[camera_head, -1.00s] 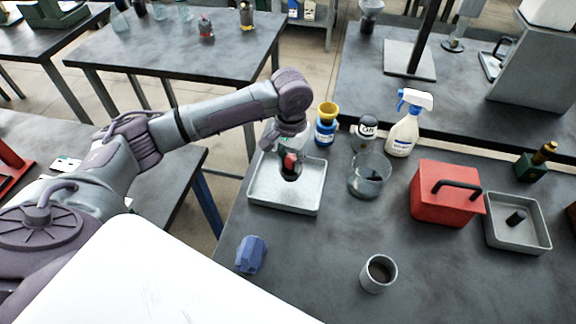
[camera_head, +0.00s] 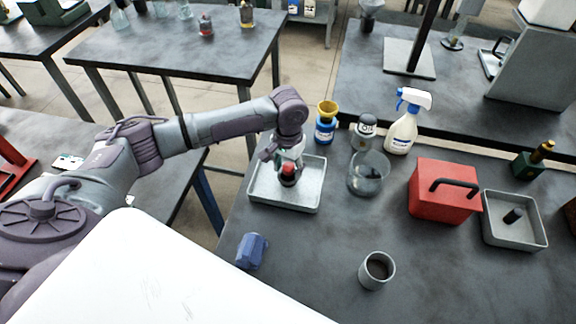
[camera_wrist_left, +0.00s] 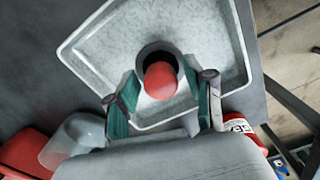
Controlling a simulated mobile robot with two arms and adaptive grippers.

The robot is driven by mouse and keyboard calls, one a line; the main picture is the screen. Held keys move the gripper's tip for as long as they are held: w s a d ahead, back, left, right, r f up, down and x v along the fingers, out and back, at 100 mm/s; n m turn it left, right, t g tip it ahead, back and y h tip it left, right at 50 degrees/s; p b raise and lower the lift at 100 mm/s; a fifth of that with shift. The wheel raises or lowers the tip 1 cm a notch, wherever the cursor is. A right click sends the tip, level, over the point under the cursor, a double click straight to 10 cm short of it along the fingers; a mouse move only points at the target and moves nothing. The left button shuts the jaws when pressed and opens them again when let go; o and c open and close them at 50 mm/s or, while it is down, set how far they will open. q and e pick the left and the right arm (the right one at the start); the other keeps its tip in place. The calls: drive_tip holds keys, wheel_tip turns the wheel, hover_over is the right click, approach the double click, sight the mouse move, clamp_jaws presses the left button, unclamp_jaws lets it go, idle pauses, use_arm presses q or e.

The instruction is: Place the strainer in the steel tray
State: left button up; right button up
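The strainer (camera_head: 288,171), a small dark round piece with a red knob, is inside the steel tray (camera_head: 310,200), low over or on its floor; whether it touches the floor is hard to tell. In the left wrist view the strainer (camera_wrist_left: 160,82) lies between my left gripper's green finger pads, the tray (camera_wrist_left: 85,55) behind it. My left gripper (camera_head: 288,163) points down over the tray; its fingertips (camera_wrist_left: 160,78) sit close against both sides of the dark part and appear shut on it. My right gripper is not in view.
A red box (camera_head: 440,195) is farther right.

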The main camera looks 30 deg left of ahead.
sight(288, 166)
use_arm(q)
drive_tip(key=shift+r, duration=0.1)
wheel_tip(288, 166, up, 12)
drive_tip(key=b, duration=0.2)
idle(0.4)
drive_tip(key=shift+r, duration=0.15)
